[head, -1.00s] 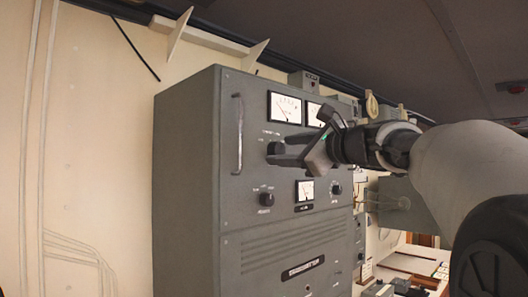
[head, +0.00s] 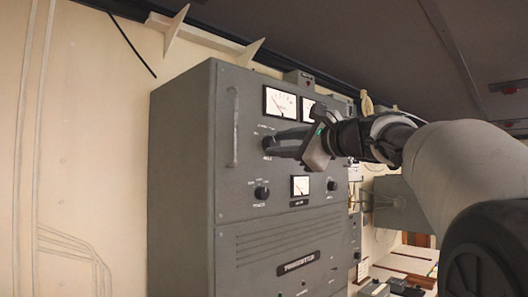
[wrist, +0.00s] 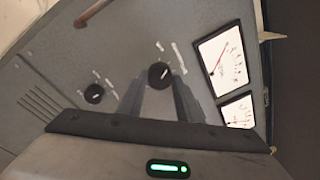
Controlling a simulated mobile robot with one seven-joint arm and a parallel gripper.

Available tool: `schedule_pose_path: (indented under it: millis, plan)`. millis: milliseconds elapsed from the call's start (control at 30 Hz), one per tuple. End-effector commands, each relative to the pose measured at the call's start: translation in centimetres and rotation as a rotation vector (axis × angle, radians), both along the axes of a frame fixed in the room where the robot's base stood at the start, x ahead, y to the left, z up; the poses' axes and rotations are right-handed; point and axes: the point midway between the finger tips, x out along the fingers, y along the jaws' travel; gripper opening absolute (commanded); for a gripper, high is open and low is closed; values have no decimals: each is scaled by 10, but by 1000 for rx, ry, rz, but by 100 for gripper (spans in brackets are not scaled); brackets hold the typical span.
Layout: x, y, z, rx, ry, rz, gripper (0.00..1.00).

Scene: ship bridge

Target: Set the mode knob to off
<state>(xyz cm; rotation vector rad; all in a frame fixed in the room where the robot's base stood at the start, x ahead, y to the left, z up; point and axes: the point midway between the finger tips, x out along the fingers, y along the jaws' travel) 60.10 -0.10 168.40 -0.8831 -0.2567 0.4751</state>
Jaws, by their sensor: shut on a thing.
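The mode knob (head: 267,142) is a round black knob on the upper front of the grey cabinet, below the upper meters, with small white lettering around it. My gripper (head: 274,147) reaches in from the right and is shut on this knob. In the wrist view the knob (wrist: 158,75) sits between the tips of my gripper (wrist: 160,84), with a white pointer mark on its face. The fingers partly cover the knob in the head view. I cannot read which setting the pointer is at.
A second black knob, labelled power (head: 262,192), is below the mode knob. A vertical handle (head: 234,125) stands to its left. Two meters (head: 281,103) are above, and a small meter (head: 300,186) with another knob (head: 332,185) is lower right.

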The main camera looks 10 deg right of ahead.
Motion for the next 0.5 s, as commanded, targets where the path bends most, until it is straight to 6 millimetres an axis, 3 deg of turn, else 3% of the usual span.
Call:
schedule_pose_path:
  millis: [500]
  plan:
    - [1,0,-4,-310,-228,0,10]
